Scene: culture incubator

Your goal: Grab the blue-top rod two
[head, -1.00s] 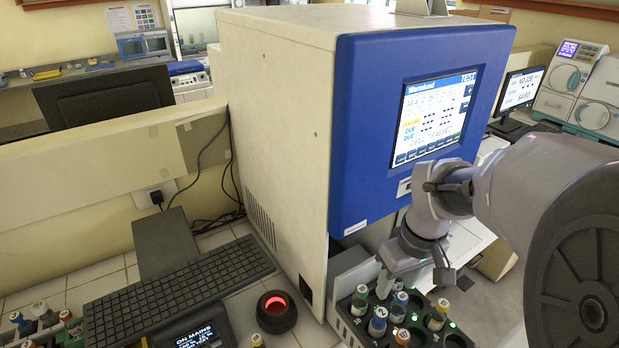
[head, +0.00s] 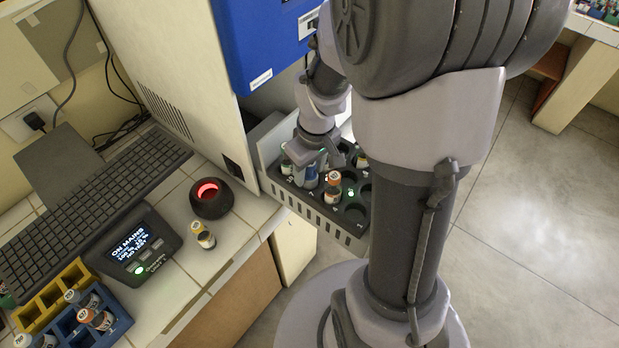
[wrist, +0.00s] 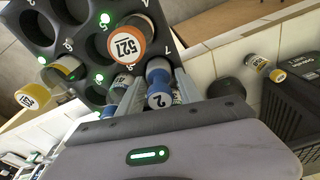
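The blue-top rod two (wrist: 160,99) stands in a slot of the dark rack (head: 330,222). Its blue cap marked 2 faces the wrist camera, and its body also shows in the head view (head: 309,176). My gripper (wrist: 157,82) is down at the rack with one finger on each side of this rod. The fingers look open, with narrow gaps beside the rod. An orange-top rod marked 527 (wrist: 128,46) stands close beside it. In the head view my gripper partly covers the rods.
A yellow-top rod (wrist: 32,97) stands in the rack, whose other visible slots include empty ones. A loose rod (head: 203,236) stands on the bench near a black round device with a red glow (head: 211,198). The incubator (head: 170,75) rises beside the rack.

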